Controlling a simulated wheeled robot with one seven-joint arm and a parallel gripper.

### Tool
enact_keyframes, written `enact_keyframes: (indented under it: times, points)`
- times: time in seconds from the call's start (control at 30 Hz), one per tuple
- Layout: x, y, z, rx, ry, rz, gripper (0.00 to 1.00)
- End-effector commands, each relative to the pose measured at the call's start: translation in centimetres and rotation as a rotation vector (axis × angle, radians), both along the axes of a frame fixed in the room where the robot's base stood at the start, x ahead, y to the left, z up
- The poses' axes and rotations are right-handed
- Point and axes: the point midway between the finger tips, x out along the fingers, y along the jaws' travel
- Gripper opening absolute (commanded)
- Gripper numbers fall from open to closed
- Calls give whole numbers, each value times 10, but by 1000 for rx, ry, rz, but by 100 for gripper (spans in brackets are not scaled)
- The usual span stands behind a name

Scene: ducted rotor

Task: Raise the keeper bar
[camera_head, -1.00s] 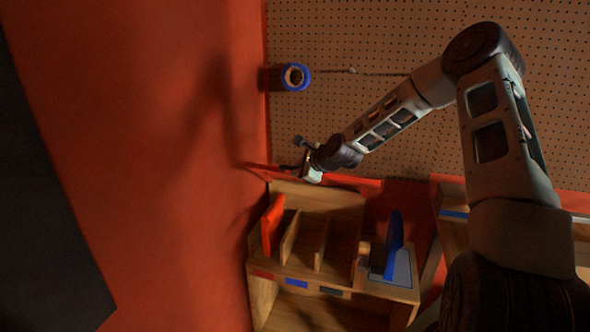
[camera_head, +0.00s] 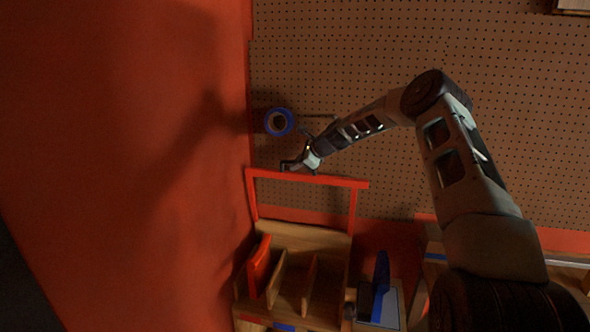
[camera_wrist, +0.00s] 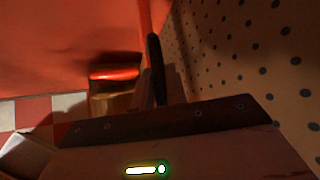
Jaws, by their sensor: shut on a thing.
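The keeper bar (camera_head: 340,181) is a red bar with a red leg going down at each end. In the head view it stands raised above the wooden shelf unit, in front of the pegboard. My gripper (camera_head: 290,166) is at the bar's top rail, left of its middle, and is shut on it. In the wrist view a dark finger (camera_wrist: 155,65) lies against a red strip (camera_wrist: 145,20), which seems to be the bar. The exact contact is hidden by the gripper.
The wooden shelf unit (camera_head: 318,238) with upright dividers stands below the bar. A blue ring (camera_head: 278,122) hangs on the pegboard (camera_head: 400,40) just above my gripper. A red wall (camera_head: 120,150) is at the left.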

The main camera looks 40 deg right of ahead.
Motion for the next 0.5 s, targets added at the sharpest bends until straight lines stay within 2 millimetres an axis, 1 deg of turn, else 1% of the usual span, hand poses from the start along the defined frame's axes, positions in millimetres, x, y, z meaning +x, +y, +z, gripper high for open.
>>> enact_keyframes:
  times: [0.2,0.5]
  points:
    - [6,-7,2,-1,1,0,0]
    - [7,-9,3,-3,0,-1,0]
